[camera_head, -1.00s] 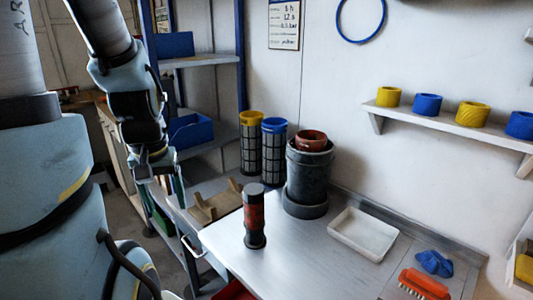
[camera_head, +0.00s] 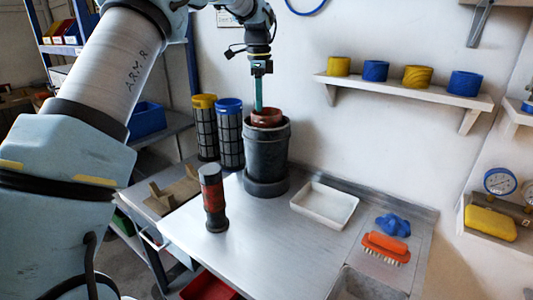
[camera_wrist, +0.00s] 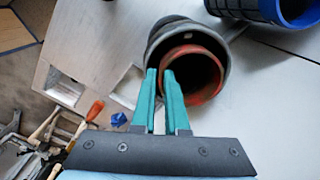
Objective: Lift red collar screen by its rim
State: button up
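The red collar screen (camera_head: 266,117) sits in the top of a dark grey vessel (camera_head: 266,152), its red rim standing just above the grey rim. My gripper (camera_head: 258,108) points down at the collar's near-left rim from above. In the wrist view the collar (camera_wrist: 208,94) is an open red ring inside the grey vessel wall. The two teal fingertips of my gripper (camera_wrist: 159,72) are a narrow gap apart at the ring's left edge. They overlap the rim in view; whether they press on it cannot be told.
A red and black cylinder (camera_head: 213,200) stands upright on the steel bench. A white tray (camera_head: 324,205) lies right of the vessel, with an orange brush (camera_head: 386,247) beyond. Yellow-topped (camera_head: 205,130) and blue-topped (camera_head: 230,135) mesh cylinders stand behind left.

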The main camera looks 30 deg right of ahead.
aim_at(265, 132)
jog(key=shift+s+d+m, duration=0.15)
jog(key=shift+d+m, duration=0.25)
jog(key=shift+d, duration=0.3)
jog(key=shift+s+d+f, duration=0.1)
jog(key=shift+d+f, duration=0.05)
jog(key=shift+f, duration=0.05)
notch_tip(265, 132, down, 10)
jog(key=p, duration=0.2)
jog(key=shift+f+p, duration=0.1)
jog(key=shift+p, duration=0.25)
grip_shut()
dwell(0.9)
